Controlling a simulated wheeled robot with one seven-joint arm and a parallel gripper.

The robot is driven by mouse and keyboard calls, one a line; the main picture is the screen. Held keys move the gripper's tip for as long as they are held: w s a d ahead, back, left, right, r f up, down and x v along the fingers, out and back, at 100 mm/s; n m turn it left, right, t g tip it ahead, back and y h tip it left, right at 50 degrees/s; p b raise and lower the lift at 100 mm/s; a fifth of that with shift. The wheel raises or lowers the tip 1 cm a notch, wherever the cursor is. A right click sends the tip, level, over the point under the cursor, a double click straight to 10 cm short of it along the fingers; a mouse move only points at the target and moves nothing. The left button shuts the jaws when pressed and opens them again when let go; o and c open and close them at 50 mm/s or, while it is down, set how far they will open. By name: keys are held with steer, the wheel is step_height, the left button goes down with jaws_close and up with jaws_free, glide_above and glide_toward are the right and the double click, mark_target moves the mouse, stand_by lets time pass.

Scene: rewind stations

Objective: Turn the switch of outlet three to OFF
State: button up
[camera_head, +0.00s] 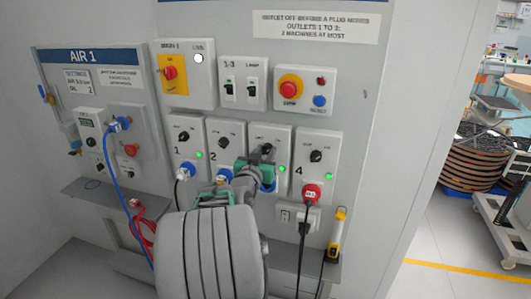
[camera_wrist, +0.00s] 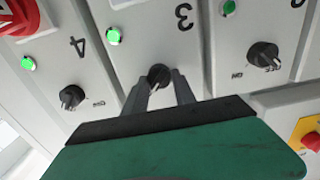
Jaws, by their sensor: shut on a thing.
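The black rotary switch of outlet three (camera_wrist: 158,74) sits on a grey panel marked 3. My gripper (camera_wrist: 162,86) is shut on this switch, one finger on each side of it. The green lamp of outlet three (camera_wrist: 113,36) is lit. In the head view my gripper (camera_head: 264,156) is at the upper part of outlet three's panel (camera_head: 286,137), whose number it hides. The exact pointing of the switch cannot be told, since the fingers cover part of it. A blue plug (camera_head: 268,185) in outlet three is partly hidden by my arm.
Outlet four's switch (camera_wrist: 70,97) and outlet two's switch (camera_wrist: 263,57) flank the held one closely. A red plug (camera_head: 311,193) is in outlet four. An emergency button (camera_head: 291,86) and breakers (camera_head: 242,92) are above. A shelf with a yellow tool (camera_head: 337,232) is below.

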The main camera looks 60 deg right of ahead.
jaws_close()
steer(key=shift+f+n, duration=0.1)
steer(key=shift+n, duration=0.2)
steer(key=n+b, duration=0.2)
steer(key=n, duration=0.1)
steer(key=shift+n, duration=0.3)
steer(key=n+b, duration=0.1)
steer(key=n, duration=0.3)
steer(key=shift+w+n, duration=0.1)
steer(key=shift+n, duration=0.2)
steer(key=n, duration=0.4)
steer(key=n+p, duration=0.2)
steer(key=n, duration=0.3)
steer(key=shift+w+f, duration=0.1)
